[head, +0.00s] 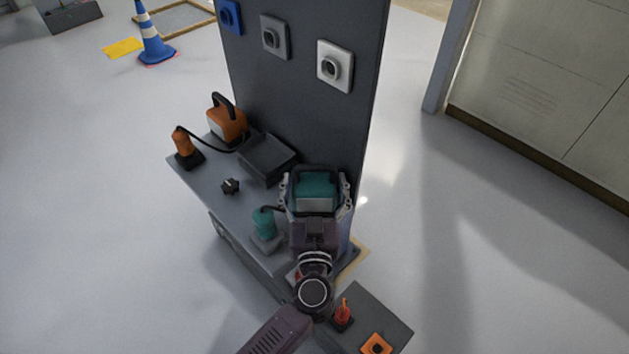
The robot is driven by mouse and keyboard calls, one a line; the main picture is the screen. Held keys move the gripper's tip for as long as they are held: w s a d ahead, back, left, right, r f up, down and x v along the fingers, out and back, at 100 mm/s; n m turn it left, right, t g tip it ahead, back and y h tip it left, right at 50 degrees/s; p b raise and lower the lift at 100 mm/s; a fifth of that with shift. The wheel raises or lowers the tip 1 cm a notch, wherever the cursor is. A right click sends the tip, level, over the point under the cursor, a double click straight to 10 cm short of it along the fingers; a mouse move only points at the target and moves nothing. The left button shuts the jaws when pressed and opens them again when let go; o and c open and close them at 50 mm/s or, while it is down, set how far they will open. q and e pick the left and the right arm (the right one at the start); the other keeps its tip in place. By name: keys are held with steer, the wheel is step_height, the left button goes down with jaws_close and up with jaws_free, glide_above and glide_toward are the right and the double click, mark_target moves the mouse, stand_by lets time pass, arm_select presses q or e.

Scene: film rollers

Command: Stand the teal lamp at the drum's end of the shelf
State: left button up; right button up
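Two teal things stand at the near end of the grey shelf top (212,178). One is a small teal upright piece (264,222) on a grey base with a dark cable. The other is a larger teal and grey body (317,188), partly hidden by my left gripper. I cannot tell for sure which is the teal lamp. My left gripper (316,180) is over the larger teal body, its fingers spread on either side of it. Contact with it cannot be made out. No thing is clearly recognisable as a drum. My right gripper is out of view.
A dark panel (300,110) rises behind. A low grey box (375,310) stands at the front.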

arm_select(q)
steer(key=shift+r, duration=0.1)
steer(key=s, duration=1.2)
